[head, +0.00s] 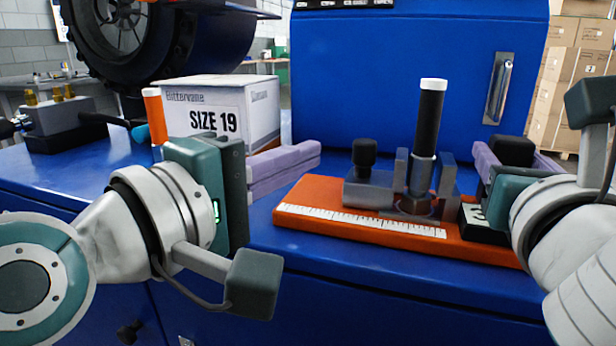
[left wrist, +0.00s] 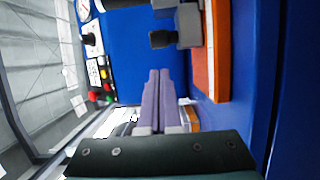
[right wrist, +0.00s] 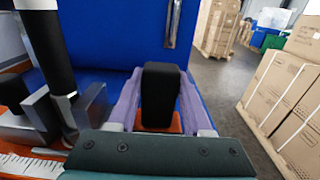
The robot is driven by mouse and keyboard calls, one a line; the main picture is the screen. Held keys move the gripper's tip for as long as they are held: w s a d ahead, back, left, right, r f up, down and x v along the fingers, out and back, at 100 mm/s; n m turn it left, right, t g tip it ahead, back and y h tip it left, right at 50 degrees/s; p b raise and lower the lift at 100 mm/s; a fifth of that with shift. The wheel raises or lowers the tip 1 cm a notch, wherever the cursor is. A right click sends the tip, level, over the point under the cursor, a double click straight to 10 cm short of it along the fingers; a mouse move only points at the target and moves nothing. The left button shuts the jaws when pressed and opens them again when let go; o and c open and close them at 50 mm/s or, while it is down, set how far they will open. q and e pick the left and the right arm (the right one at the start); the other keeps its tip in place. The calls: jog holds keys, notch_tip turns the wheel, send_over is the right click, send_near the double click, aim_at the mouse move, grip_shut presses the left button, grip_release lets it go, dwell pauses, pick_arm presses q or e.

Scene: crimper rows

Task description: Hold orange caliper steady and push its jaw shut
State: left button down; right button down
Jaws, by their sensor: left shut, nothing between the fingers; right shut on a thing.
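The orange caliper (head: 340,220) lies on the blue worktop with a white ruler strip along its front edge. Its grey sliding jaw (head: 372,190) carries a black knob (head: 364,152). A black hose (head: 427,125) with a white cap stands upright between the grey jaws; whether both touch it, I cannot tell. My right gripper (head: 513,160) is shut on the black grip (right wrist: 160,90) at the caliper's right end, one purple finger on each side. My left gripper (head: 318,155) is shut and empty, left of the sliding jaw and apart from it. The jaw also shows in the left wrist view (left wrist: 188,25).
A white box marked SIZE 19 (head: 220,110) stands behind my left gripper, with an orange white-capped cylinder (head: 155,115) beside it. A blue panel (head: 400,70) rises behind the caliper. A wheel (head: 125,30) is at upper left. Cardboard boxes (right wrist: 285,95) stand at right.

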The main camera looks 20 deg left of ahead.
pick_arm(q)
jog(key=v, duration=1)
jog(key=m+h, duration=0.1)
send_over(324, 203)
jog(key=a, duration=0.4)
jog(key=shift+w+a+r, duration=0.1)
jog(key=shift+w, duration=0.1)
jog(key=d, duration=0.3)
jog(key=shift+s+d, duration=0.1)
jog(key=shift+d, duration=0.05)
jog(key=shift+s+d, duration=0.1)
jog(key=shift+d, duration=0.35)
